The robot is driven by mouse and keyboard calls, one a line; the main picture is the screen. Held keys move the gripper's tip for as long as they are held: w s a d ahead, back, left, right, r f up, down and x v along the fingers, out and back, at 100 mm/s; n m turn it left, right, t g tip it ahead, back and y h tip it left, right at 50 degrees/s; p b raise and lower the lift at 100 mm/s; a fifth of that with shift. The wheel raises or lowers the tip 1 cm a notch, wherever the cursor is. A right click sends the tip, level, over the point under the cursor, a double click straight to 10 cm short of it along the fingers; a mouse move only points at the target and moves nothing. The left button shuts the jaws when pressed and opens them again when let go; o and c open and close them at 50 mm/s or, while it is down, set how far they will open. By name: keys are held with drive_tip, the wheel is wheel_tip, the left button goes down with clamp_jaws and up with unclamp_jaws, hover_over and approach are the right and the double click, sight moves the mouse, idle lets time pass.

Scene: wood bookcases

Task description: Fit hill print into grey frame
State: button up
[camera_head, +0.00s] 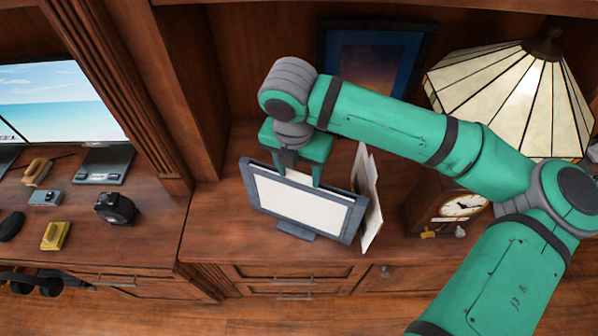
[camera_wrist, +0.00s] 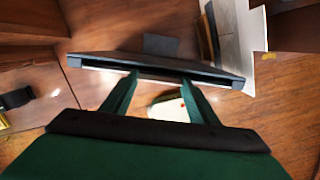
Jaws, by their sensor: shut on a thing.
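The grey frame (camera_head: 357,219) stands upright on its foot on the wooden desktop, facing the head camera and slightly tilted in that view. A blank white panel fills its opening. My gripper (camera_head: 302,178) points down at the frame's top edge from behind. It is shut on a thin pale sheet (camera_head: 298,176), apparently the print, whose edge shows above the frame's top. In the wrist view my two fingers (camera_wrist: 160,80) meet the top edge of the frame (camera_wrist: 210,68). I cannot see a hill picture, nor how deep the sheet sits.
White cards or prints (camera_head: 371,205) stand leaning close by the frame's right end. A clock (camera_head: 461,207) and a glass-shaded lamp (camera_head: 515,95) are further right. A blue picture (camera_head: 372,65) is behind. A wooden upright (camera_head: 185,80) divides off a monitor (camera_head: 60,103) at left.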

drive_tip(key=shift+f, duration=0.4)
drive_tip(key=o, duration=1.3)
drive_tip(key=shift+f, duration=0.1)
drive_tip(key=r, duration=0.4)
drive_tip(key=s+r, duration=0.1)
drive_tip(key=r, duration=0.7)
drive_tip(key=shift+s+a+r, duration=0.15)
drive_tip(key=shift+s+a, duration=0.15)
drive_tip(key=shift+a, duration=0.1)
